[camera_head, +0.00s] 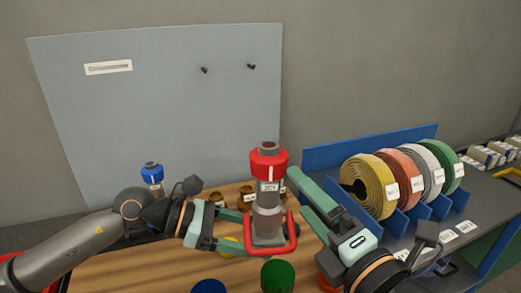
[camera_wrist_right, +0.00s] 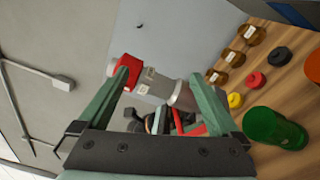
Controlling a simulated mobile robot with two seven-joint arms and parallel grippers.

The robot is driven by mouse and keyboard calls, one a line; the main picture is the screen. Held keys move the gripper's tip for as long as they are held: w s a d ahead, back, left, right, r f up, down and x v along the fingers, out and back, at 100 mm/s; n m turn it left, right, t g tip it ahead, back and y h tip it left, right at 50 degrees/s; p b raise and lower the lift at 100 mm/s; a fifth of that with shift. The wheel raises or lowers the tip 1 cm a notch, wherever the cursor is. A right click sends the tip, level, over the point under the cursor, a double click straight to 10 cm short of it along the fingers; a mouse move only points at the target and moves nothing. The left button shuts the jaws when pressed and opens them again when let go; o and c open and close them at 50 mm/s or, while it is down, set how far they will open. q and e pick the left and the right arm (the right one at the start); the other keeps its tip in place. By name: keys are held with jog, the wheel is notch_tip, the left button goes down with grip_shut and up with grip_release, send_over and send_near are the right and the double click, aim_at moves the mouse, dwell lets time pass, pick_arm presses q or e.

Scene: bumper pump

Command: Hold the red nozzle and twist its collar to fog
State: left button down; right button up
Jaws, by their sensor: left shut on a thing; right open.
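The red nozzle (camera_head: 267,200) stands upright in the middle of the head view, with a grey body and a red handle (camera_head: 292,232) low down. Its red collar (camera_head: 268,162) is at the top and bears a white mark. My left gripper (camera_head: 246,222) is shut on the nozzle's lower part from the left; the exact contact is partly hidden. My right gripper (camera_head: 290,185) is open and close to the nozzle's right side. In the right wrist view, its fingers (camera_wrist_right: 163,88) spread across the nozzle body (camera_wrist_right: 160,84), with the red collar (camera_wrist_right: 128,66) by the left finger.
A blue-topped nozzle (camera_head: 152,174) stands behind my left arm. Brass fittings (camera_head: 247,195) and green (camera_head: 277,275) and blue (camera_head: 208,286) round pieces are on the wooden top (camera_head: 150,268). Coiled hoses (camera_head: 370,182) stand in a blue rack at right. A grey board (camera_head: 160,110) stands behind.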

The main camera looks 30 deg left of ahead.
aim_at(276, 178)
jog(key=s+r+n, duration=0.1)
jog(key=n, duration=0.1)
jog(key=s+n, duration=0.1)
jog(key=n, duration=0.1)
jog(key=a+r+n, duration=0.1)
jog(key=shift+s+r+n+g, duration=0.3)
jog(key=shift+s+r+n, duration=0.05)
jog(key=shift+s+n, duration=0.05)
jog(key=shift+s+r+n, duration=0.2)
jog(key=shift+s+n, duration=0.1)
jog(key=shift+n, duration=0.5)
jog(key=n, duration=0.3)
jog(key=shift+s+d+r, duration=0.1)
jog(key=shift+s+r, duration=0.25)
jog(key=shift+s, duration=0.05)
jog(key=w+a+n, duration=0.1)
jog(key=w+a, duration=0.1)
jog(key=a, duration=0.1)
jog(key=w+a+n, duration=0.1)
jog(key=w+a, duration=0.1)
jog(key=w+a+n, duration=0.1)
jog(key=w+a, duration=0.2)
jog(key=shift+a+r+n, duration=0.3)
jog(key=shift+r, duration=0.05)
jog(key=c, duration=1.4)
